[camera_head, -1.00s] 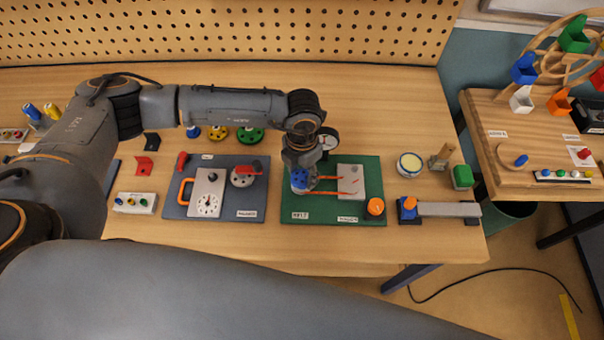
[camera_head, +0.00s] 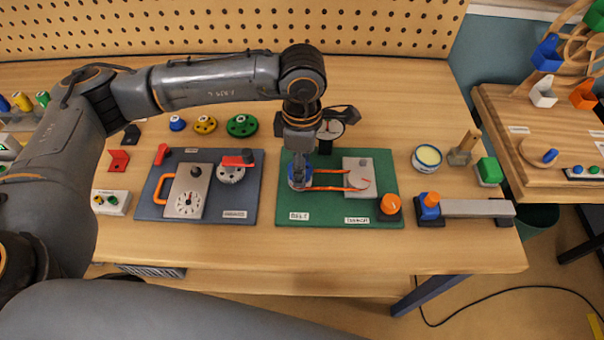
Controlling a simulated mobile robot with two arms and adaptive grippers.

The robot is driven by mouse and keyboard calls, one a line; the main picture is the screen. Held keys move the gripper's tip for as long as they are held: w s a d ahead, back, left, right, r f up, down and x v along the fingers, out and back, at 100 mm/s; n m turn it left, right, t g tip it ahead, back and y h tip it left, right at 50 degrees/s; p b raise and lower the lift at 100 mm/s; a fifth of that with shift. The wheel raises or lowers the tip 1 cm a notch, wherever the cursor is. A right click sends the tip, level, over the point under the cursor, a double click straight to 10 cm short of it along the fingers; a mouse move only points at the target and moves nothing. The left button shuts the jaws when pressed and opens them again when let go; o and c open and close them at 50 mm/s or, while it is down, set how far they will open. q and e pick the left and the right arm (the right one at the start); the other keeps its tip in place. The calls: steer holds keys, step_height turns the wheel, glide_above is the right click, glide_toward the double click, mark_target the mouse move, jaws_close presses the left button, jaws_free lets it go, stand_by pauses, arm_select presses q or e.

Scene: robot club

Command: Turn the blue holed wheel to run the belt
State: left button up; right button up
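The blue holed wheel (camera_head: 296,182) lies at the left of the green board (camera_head: 338,212), on the side labelled BELT. An orange belt (camera_head: 328,188) runs from it rightward to a grey plate (camera_head: 372,168). My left gripper (camera_head: 300,172) points straight down over the blue wheel and hides much of it. Its fingertips are at or just above the wheel; I cannot tell whether they touch it or how far apart they are. My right gripper is out of view.
An orange knob (camera_head: 390,204) sits at the green board's right corner. A small dial gauge (camera_head: 330,128) stands behind the board. A blue-grey board (camera_head: 208,215) with a crank lies to the left. A vise-like grey bar (camera_head: 475,208) lies to the right.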

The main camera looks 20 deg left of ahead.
arm_select(q)
steer(key=m+b, duration=0.2)
steer(key=b, duration=0.1)
steer(key=shift+f+m, duration=0.2)
steer(key=shift+m, duration=0.1)
steer(key=shift+r+m+b, duration=0.2)
steer(key=shift+m+b, duration=0.3)
steer(key=shift+b, duration=0.1)
steer(key=o, duration=1.2)
steer(key=shift+c, duration=0.2)
step_height(320, 180, up, 12)
